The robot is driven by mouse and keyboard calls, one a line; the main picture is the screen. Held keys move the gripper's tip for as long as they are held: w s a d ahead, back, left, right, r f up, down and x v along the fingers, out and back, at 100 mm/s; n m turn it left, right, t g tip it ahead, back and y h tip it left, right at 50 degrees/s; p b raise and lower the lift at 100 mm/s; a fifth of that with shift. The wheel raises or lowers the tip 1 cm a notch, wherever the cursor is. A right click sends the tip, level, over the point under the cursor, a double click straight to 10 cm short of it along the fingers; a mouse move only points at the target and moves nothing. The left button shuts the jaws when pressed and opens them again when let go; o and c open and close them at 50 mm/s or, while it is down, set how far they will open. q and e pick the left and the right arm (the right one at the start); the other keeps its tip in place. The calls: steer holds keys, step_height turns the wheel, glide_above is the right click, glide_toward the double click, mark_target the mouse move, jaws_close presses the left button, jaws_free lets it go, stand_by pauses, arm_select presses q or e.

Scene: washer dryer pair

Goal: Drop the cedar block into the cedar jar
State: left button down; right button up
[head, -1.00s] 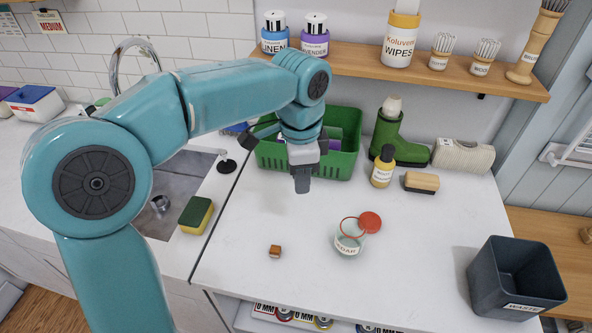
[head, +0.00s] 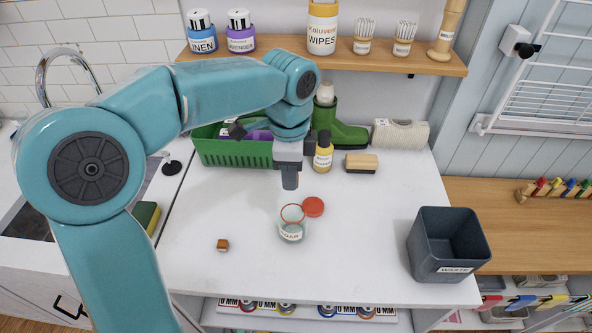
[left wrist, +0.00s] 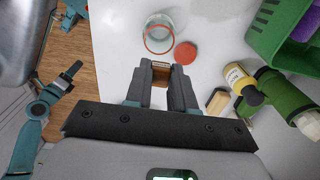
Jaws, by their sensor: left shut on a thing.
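My left gripper (head: 290,185) is shut on a small brown block (left wrist: 160,68), which shows between its fingertips in the left wrist view. In the head view the fingers mostly hide this block. The cedar jar (head: 291,232) is clear glass with a white label, partly readable, and an open reddish rim. It stands on the counter just below the gripper in the picture, and also shows in the left wrist view (left wrist: 159,34), beyond the fingertips. A round red lid (head: 313,206) lies beside it. My right gripper is not in view.
Another small brown block (head: 222,246) lies on the white counter, left of the jar. A grey waste bin (head: 425,250) is at right. The counter between is clear.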

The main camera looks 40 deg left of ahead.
arm_select(q)
steer(key=b, duration=0.6)
glide_above(293, 221)
steer(key=w+a, duration=0.2)
step_height(293, 221, down, 7)
steer(key=shift+d+f+b, duration=0.1)
steer(key=shift+f+b, duration=0.25)
steer(key=shift+f, duration=0.05)
steer(key=shift+s, duration=0.1)
steer(key=c, duration=0.9)
jaws_free()
